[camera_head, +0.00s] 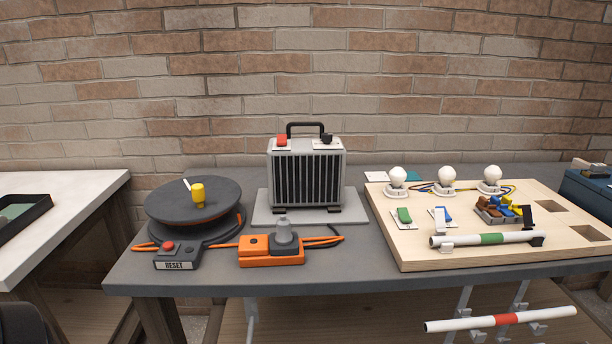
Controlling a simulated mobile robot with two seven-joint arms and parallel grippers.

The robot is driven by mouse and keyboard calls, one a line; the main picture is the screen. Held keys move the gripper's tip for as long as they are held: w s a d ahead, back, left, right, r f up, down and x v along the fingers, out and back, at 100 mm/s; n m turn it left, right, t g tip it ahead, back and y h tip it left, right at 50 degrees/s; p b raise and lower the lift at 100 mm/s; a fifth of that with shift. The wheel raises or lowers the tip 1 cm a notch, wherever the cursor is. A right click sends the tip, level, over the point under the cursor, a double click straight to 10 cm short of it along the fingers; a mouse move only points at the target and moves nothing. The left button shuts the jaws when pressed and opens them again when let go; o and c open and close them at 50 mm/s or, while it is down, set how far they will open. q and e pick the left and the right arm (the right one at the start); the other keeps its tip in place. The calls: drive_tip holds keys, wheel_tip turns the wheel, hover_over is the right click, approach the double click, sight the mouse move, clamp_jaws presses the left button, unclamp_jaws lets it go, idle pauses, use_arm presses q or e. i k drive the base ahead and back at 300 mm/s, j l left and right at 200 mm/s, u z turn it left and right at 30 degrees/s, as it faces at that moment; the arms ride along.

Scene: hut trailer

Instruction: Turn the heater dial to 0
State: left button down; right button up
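The heater (306,182) is a grey box with a black slatted front and a black carry handle (306,127) on top. It stands upright on a light grey plate (262,214) at the back middle of the dark table. A small black knob (327,138), which looks like the dial, sits on the top right of the heater on a pale label. A red switch (281,141) sits on the top left. The dial's marks are too small to read, so I cannot tell its setting. Neither of my grippers shows.
On the dark table (350,277), a cable reel (165,205), a reset box (174,257) and an orange socket block (272,250) with a grey plug stand left and in front of the heater. A wooden board (420,258) with bulbs and a white tube fills the right.

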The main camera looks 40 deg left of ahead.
sight(326, 138)
drive_tip(key=u, duration=0.9)
drive_tip(key=i+u, duration=0.2)
drive_tip(key=u, duration=0.25)
drive_tip(key=i+l+u, duration=0.15)
drive_tip(key=u, duration=0.3)
drive_tip(key=i, duration=0.1)
